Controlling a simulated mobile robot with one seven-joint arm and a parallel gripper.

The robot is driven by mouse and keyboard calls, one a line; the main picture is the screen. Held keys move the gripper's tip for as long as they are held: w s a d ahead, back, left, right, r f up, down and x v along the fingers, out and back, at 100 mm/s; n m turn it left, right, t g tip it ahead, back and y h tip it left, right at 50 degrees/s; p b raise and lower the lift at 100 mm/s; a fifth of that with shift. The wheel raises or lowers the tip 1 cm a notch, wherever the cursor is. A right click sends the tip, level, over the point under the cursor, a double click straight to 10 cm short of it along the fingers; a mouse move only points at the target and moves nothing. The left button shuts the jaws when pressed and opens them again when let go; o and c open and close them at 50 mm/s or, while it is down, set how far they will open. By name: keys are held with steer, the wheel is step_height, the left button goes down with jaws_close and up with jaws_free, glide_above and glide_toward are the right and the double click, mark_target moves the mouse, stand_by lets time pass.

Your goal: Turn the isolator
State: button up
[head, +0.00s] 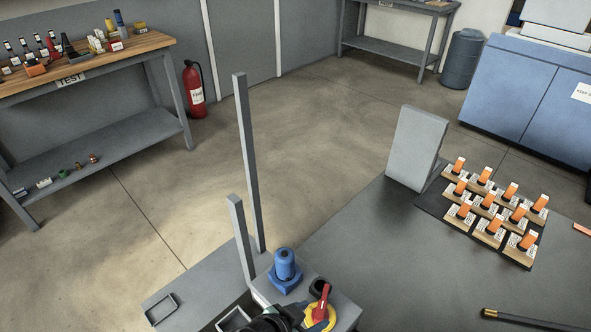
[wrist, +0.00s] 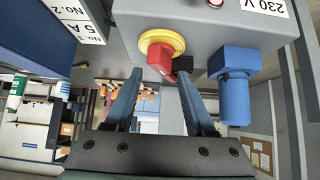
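The isolator has a red handle (head: 321,302) on a yellow round plate (head: 327,324), mounted on a grey box (head: 345,311) at the bottom of the head view. In the wrist view the red handle (wrist: 159,57) and yellow plate (wrist: 152,39) are near the top centre. My gripper (wrist: 159,77) is open, its two fingers apart. The handle shows just beyond the fingertips, roughly in line with the gap; I cannot tell whether they touch. In the head view a dark part of my arm partly covers the box beside the isolator.
A blue connector (head: 286,268) sits beside the isolator, right of the fingers in the wrist view (wrist: 234,95). Grey posts (head: 246,165) rise behind the box. A grey bench (head: 400,255) on the right carries orange-topped pieces on wooden blocks (head: 490,232) and a dark rod (head: 525,319).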

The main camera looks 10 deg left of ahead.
steer(key=v, duration=0.9)
steer(key=w+r+n+t+y+p, duration=0.1)
steer(key=w+r+t, duration=0.3)
steer(key=r, duration=0.9)
steer(key=w+r+n+t+y+p, duration=0.2)
steer(key=w+r+t, duration=0.2)
steer(key=w+r, duration=0.4)
step_height(320, 180, up, 6)
steer(key=shift+w+a+r+y, duration=0.15)
steer(key=shift+w+r+y, duration=0.15)
steer(key=shift+w, duration=0.1)
steer(key=shift+f, duration=0.15)
